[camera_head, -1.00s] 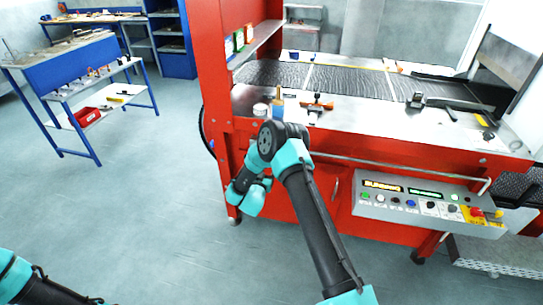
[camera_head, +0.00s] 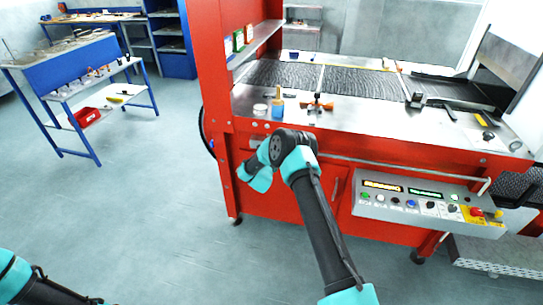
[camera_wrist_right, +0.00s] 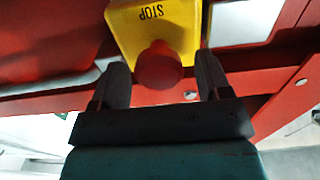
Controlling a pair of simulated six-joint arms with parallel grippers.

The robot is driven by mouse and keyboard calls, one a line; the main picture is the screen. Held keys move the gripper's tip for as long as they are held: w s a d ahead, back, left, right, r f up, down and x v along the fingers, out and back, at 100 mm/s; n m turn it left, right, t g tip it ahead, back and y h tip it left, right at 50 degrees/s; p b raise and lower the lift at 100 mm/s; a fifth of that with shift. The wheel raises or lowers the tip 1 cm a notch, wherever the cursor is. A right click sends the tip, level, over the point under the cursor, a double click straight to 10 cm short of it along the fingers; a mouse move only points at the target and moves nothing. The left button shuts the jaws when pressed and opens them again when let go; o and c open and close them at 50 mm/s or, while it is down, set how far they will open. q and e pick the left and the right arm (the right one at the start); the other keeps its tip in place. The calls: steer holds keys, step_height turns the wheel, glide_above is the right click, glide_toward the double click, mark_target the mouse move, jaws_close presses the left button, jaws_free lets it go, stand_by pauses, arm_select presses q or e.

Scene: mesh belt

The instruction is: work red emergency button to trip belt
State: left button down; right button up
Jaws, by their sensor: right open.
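In the right wrist view a red round button (camera_wrist_right: 159,66) stands out from a yellow box (camera_wrist_right: 180,20) marked STOP. My right gripper (camera_wrist_right: 163,80) is open, with one finger on each side of the button and the button near the middle of the gap. I cannot tell whether a finger touches it. In the head view my right arm reaches the red machine front near its left post, and its fingers are hidden. A red button (camera_head: 476,212) on yellow also shows on the control panel (camera_head: 400,208), well right of this arm. My left gripper is out of view.
The red machine (camera_head: 220,100) carries a mesh belt (camera_head: 350,83) and a metal ledge (camera_head: 370,118). On the ledge are a small jar (camera_head: 260,110) and an orange-handled tool (camera_head: 317,103). A blue workbench (camera_head: 75,65) stands left. The floor between is clear.

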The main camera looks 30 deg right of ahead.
steer(key=shift+c, duration=0.4)
steer(key=c, duration=1.2)
steer(key=shift+w+d, duration=0.5)
steer(key=o, duration=1.3)
steer(key=v, duration=1.7)
steer(key=shift+s+a+r, duration=0.1)
steer(key=shift+s+a, duration=0.05)
steer(key=shift+s, duration=0.05)
